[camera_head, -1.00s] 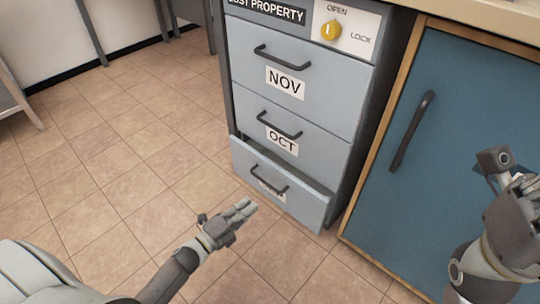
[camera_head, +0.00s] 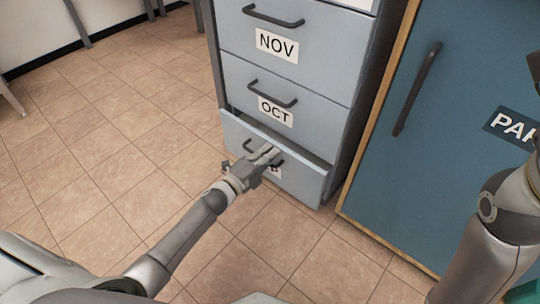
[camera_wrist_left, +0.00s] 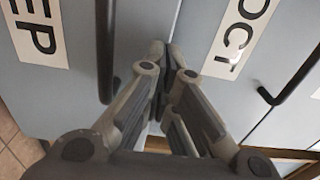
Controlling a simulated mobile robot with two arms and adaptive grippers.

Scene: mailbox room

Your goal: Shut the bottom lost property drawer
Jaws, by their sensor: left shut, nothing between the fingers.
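The bottom lost property drawer (camera_head: 300,180) is pale blue-grey and stands a little out of its cabinet, with a dark gap above its front. In the left wrist view, its front (camera_wrist_left: 70,90) bears a label, partly cut off, reading "EP", beside a dark handle (camera_wrist_left: 105,55). My left gripper (camera_head: 268,156) is shut and empty, in front of the drawer near its handle and upper edge, hiding part of the label. In the left wrist view its closed fingers (camera_wrist_left: 165,55) point at the drawer area; contact cannot be told. My right arm shows at the right, its fingers out of frame.
The OCT drawer (camera_head: 310,115) and NOV drawer (camera_head: 325,50) above are closed. A blue door (camera_head: 450,130) with a wooden frame and dark handle stands to the right. The tiled floor (camera_head: 110,175) at left is clear.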

